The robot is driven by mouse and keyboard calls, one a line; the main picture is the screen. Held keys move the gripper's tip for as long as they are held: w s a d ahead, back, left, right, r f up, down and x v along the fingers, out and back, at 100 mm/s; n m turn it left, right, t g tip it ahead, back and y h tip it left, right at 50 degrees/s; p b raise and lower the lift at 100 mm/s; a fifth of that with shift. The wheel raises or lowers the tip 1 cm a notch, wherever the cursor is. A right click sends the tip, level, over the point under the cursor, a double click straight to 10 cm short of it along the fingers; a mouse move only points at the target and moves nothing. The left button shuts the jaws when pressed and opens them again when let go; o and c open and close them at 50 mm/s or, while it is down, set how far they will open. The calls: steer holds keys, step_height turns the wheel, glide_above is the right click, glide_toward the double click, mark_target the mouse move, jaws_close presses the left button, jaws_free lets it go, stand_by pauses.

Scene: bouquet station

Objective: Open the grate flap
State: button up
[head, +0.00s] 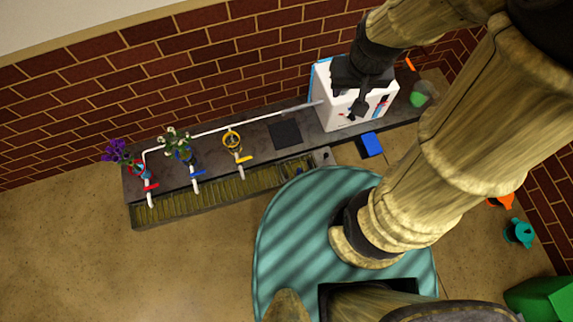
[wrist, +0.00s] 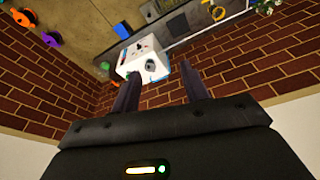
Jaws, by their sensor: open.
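A long slatted grate (head: 222,194) runs along the front of the dark bench and looks closed over its trough. Its right end, with a small grey fitting (head: 324,156), lies near the rim of my round base. I cannot tell which part of it is the flap. In the wrist view a slatted part (wrist: 165,7) shows at the top edge. My gripper (head: 362,106) is in front of the white box (head: 345,108), well above and right of the grate. In the wrist view my gripper (wrist: 161,92) is open and empty, with the white box (wrist: 143,56) beyond its fingers.
Three flower holders with red, blue and yellow taps (head: 243,159) stand left on the bench, joined by a white pipe (head: 230,126). A dark square plate (head: 285,134) lies between them and the box. A blue block (head: 371,144) lies right. Brick walls close the back and right.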

steer(key=w+a+f+g+b, duration=0.1)
steer(key=w+a+f+b, duration=0.15)
steer(key=f+b, duration=0.85)
steer(key=w+a+f+b, duration=0.2)
steer(key=w+f+b, duration=0.35)
steer(key=f, duration=0.95)
steer(key=w+a+f+g+b, duration=0.1)
steer(key=w+a+f+b, duration=0.15)
steer(key=f+b, duration=0.9)
steer(key=m+b, duration=0.1)
steer(key=b, duration=1.8)
glide_above(286, 176)
step_height(286, 176, down, 39)
steer(key=shift+r+g, duration=0.15)
steer(key=shift+g, duration=0.15)
steer(key=shift+s+d, duration=0.1)
step_height(286, 176, down, 18)
steer(key=b, duration=0.9)
steer(key=shift+r, duration=0.25)
jaws_close()
